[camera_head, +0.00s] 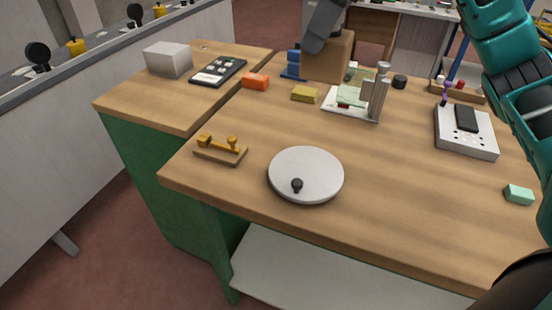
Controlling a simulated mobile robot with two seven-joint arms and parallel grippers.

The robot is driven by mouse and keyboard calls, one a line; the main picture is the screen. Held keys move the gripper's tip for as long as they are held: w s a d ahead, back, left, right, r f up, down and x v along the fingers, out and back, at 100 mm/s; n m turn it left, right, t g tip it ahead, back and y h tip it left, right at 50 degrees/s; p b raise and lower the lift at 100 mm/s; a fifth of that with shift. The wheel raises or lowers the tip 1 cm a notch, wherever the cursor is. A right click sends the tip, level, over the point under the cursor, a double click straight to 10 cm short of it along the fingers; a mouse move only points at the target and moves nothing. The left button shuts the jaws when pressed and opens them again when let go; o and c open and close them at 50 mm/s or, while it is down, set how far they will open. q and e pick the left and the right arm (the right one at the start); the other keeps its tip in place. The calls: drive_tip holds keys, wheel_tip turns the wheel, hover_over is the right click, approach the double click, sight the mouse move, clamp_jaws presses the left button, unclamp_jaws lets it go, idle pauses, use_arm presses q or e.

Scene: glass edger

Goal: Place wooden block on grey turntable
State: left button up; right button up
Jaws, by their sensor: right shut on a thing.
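My right gripper (314,43) comes down from the top edge and is shut on the brown wooden block (338,58). The gripper's dark body covers part of the block. The block shows over the far part of the bench, in front of a blue item; I cannot tell how high above the bench it is. The turntable (322,166) is a pale grey round disc near the bench's front edge, nearer than the block. A small dark knob (297,185) stands on it; the rest of its top is bare. My left gripper is not in view.
The wooden bench (420,220) holds a brass-coloured tool (220,149), an orange block (255,81), a yellow block (304,94), a fixture with grey posts (375,98), a white device (465,143) and a mint block (518,194). The bench right of the turntable is clear.

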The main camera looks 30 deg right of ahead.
drive_tip(key=shift+w+a, duration=0.2)
drive_tip(key=shift+a, duration=0.05)
drive_tip(key=shift+f+b, duration=1.6)
drive_tip(key=shift+f, duration=8.35)
drive_tip(key=shift+f, duration=0.1)
drive_tip(key=o, duration=1.2)
drive_tip(key=shift+c, duration=0.2)
